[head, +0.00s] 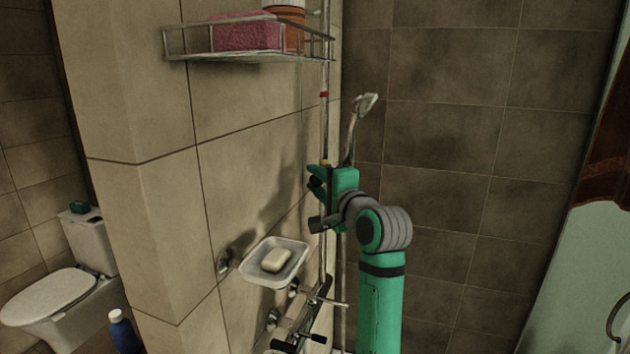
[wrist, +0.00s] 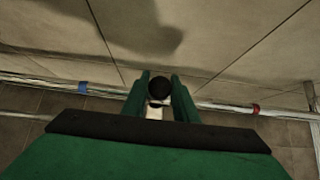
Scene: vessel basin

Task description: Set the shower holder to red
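The shower holder sits on a vertical wall rail (head: 325,130). Its black round knob (wrist: 159,90) shows in the wrist view between my gripper's two green fingers, filling the gap. My gripper (head: 314,182) appears shut on this knob; the fingers hide most of the holder in the head view. The hand shower (head: 366,103) stands above my gripper. A red mark (head: 323,94) is on the rail well above the gripper, and a yellow mark (head: 324,162) is just above it. In the wrist view, a blue mark (wrist: 82,86) is left and the red mark (wrist: 255,109) right of the knob.
A white soap dish (head: 252,270) with a soap bar (head: 276,260) is on the wall below left of my gripper. A tap (head: 300,320) is below it. A wire shelf (head: 200,56) is above. A curtain (head: 585,250) hangs at the right.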

